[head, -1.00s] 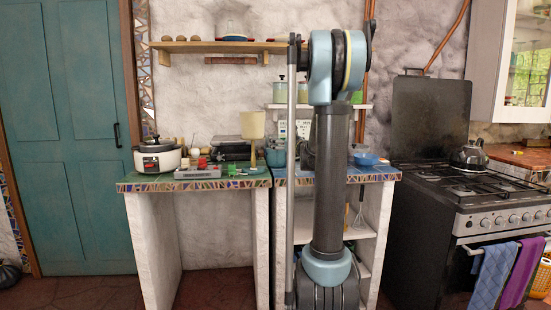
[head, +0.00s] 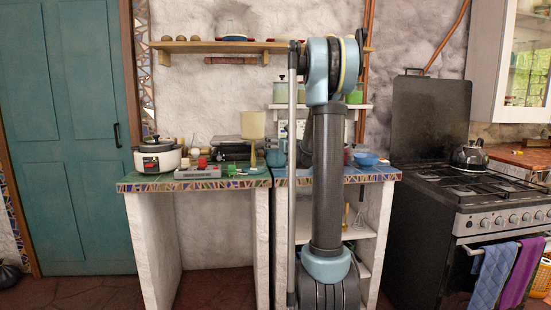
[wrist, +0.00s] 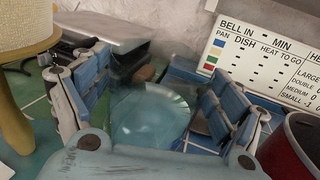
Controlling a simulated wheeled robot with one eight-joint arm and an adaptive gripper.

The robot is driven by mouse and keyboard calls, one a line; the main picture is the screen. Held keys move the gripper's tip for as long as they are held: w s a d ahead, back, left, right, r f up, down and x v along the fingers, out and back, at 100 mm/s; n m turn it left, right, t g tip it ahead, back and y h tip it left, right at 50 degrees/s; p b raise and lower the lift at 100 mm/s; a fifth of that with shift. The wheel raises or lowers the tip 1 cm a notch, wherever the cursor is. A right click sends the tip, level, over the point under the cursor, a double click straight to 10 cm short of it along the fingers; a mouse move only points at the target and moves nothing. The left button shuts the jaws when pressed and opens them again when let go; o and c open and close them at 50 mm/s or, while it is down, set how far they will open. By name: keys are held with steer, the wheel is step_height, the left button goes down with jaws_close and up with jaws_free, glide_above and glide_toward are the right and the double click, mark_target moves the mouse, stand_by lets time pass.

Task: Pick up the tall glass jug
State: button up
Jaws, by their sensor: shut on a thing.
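The tall glass jug (wrist: 148,122) is clear and faintly blue, and fills the middle of the wrist view. My gripper (wrist: 155,104) has its blue-padded fingers on either side of the jug and is shut on it. The jug's outline is hard to make out through the glass, and its lower part is hidden. In the head view my arm hides most of the gripper area, and I cannot tell the jug apart there.
A lamp (wrist: 18,75) stands close on the left and a red container (wrist: 290,150) close on the right. A lettered sign (wrist: 265,55) is behind. In the head view a blue bowl (head: 366,159) sits right of my arm, and a stove (head: 470,200) stands farther right.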

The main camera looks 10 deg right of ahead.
steer(key=shift+r, duration=0.1)
steer(key=shift+c, duration=0.3)
step_height(320, 180, up, 18)
stand_by(0.6)
